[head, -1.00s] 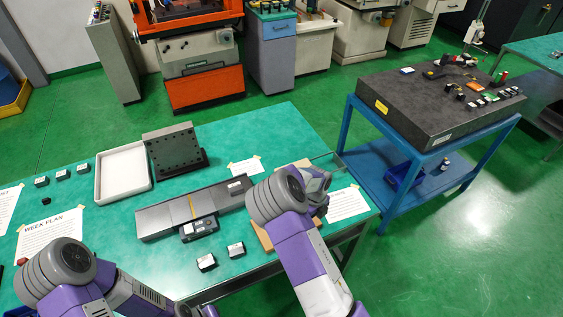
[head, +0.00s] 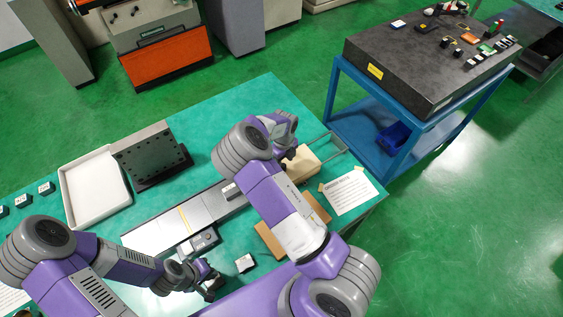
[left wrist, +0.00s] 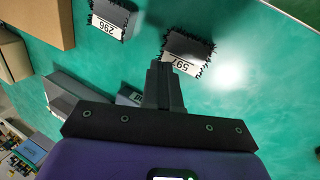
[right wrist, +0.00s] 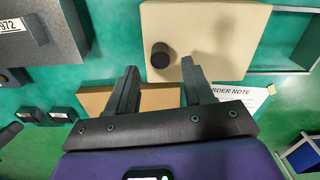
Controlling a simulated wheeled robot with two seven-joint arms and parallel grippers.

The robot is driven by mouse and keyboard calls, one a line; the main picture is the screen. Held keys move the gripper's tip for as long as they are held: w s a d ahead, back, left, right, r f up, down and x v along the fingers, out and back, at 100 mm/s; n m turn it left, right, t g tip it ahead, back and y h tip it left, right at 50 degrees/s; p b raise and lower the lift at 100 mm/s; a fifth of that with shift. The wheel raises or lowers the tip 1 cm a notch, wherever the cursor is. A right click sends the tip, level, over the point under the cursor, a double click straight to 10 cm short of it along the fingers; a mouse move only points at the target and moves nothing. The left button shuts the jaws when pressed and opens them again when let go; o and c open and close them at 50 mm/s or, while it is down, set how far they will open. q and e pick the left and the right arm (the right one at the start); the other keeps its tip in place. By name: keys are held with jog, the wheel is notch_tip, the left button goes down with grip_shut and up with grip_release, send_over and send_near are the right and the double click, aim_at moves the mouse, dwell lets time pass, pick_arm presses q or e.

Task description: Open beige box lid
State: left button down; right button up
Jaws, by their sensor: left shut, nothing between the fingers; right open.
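The beige box (head: 302,164) stands near the right end of the green table, partly hidden by my right arm. The lid looks seated on the box. My right gripper (right wrist: 158,68) is open and empty. Its fingertips point at the lid, with the knob between and slightly beyond them in the picture; I cannot tell the gap in depth. My left gripper (head: 213,286) is shut and empty at the table's front, near small numbered blocks (left wrist: 187,53).
A grey rail frame (head: 327,144) is beside the box. A paper note (head: 349,190) and a brown board (head: 268,243) lie nearby. A long grey machine bed (head: 165,228), white tray (head: 92,194) and dark drilled plate (head: 150,155) occupy the left. A blue cart (head: 352,125) stands beyond.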

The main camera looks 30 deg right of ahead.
aim_at(283, 165)
jog(key=shift+w+f, duration=0.1)
jog(key=shift+f, duration=2.1)
grip_shut()
